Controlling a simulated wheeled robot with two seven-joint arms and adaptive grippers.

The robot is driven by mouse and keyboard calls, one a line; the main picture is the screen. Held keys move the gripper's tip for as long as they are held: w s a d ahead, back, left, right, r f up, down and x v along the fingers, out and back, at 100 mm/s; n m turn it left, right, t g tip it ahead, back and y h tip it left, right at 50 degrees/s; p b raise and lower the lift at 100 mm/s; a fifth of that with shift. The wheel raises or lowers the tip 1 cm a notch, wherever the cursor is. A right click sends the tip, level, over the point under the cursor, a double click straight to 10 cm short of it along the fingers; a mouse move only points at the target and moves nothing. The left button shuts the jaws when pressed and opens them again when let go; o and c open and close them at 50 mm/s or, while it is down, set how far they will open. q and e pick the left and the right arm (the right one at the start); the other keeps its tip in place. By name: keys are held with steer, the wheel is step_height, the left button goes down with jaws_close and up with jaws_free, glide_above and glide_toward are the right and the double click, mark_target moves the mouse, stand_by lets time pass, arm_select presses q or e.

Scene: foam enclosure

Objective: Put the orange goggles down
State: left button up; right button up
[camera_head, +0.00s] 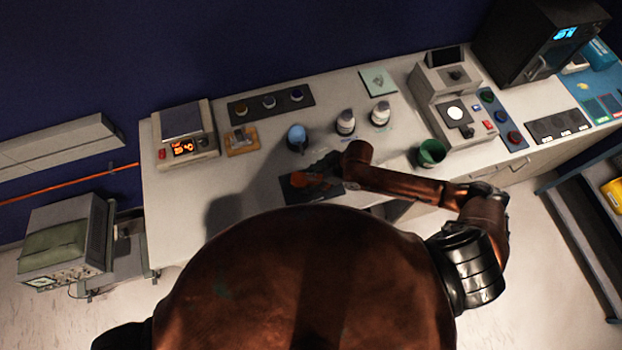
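The orange goggles (314,181) show as a small orange-red shape over a dark mat (295,192) near the front edge of the white bench. My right arm reaches in from the right, and my dark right gripper (326,168) is right at the goggles. The fingers are small and dark against the mat, so I cannot tell whether they are shut on the goggles or only beside them. I also cannot tell whether the goggles touch the mat. My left gripper is out of view.
A blue-topped container (297,137) and white bottles (345,122) stand just behind the gripper. A green cup (431,153) is to the right. Bare bench (185,200) lies left of the mat.

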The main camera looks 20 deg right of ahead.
steer(key=shift+r, duration=0.15)
steer(key=v, duration=1.1)
steer(key=shift+b, duration=0.4)
steer(key=shift+s+d+r, duration=0.1)
steer(key=shift+d+r, duration=0.1)
steer(key=shift+r, duration=0.25)
steer(key=shift+a, duration=0.1)
